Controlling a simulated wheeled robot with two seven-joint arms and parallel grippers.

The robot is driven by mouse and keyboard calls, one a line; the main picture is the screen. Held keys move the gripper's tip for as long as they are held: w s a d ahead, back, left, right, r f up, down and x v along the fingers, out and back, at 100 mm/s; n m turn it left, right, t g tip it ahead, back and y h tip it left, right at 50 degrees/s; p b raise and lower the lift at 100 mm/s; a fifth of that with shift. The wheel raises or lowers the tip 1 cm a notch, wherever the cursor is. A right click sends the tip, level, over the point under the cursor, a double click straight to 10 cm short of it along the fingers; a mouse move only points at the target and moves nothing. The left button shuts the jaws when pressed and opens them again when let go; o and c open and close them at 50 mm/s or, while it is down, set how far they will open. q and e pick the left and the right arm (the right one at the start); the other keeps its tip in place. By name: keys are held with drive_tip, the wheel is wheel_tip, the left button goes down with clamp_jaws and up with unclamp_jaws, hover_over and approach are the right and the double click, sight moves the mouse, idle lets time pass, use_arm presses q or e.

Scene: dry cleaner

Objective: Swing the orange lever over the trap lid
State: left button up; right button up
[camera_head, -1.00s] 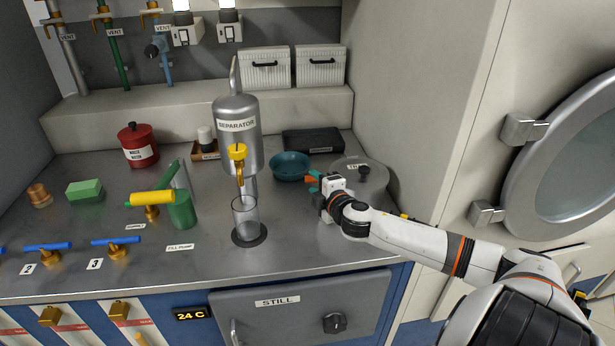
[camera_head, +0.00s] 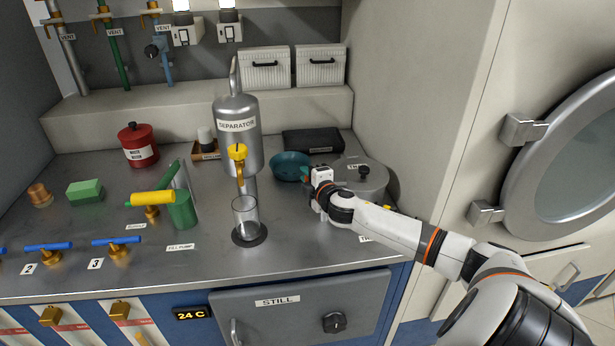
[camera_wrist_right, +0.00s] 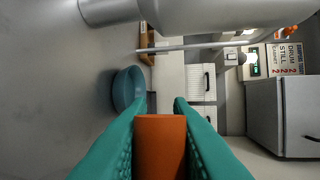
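The trap lid (camera_head: 375,187), a round grey metal disc with a black knob, is at the back right of the counter, partly behind my right wrist. My right gripper (camera_head: 308,174) is at its left, near the teal bowl; its fingertips are mostly hidden in the head view. In the right wrist view, the teal fingers (camera_wrist_right: 162,105) closely flank both sides of an orange block, the orange lever (camera_wrist_right: 160,145), and look shut on it. The rest of the lever is hidden. My left gripper is not in view.
The teal bowl (camera_head: 289,166) sits close to my right gripper. The separator (camera_head: 237,120) with its yellow valve (camera_head: 238,152) and a glass cylinder (camera_head: 245,215) stand to the left. A black case (camera_head: 313,140) lies behind. The counter front right of the cylinder is clear.

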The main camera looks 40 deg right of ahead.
clamp_jaws()
drive_tip(key=shift+s+a+n+y, duration=0.2)
drive_tip(key=shift+a+n+y, duration=0.1)
drive_tip(key=shift+n+y, duration=0.55)
drive_tip(key=o, duration=0.6)
unclamp_jaws()
drive_tip(key=shift+s, duration=0.6)
drive_tip(key=v, duration=1.1)
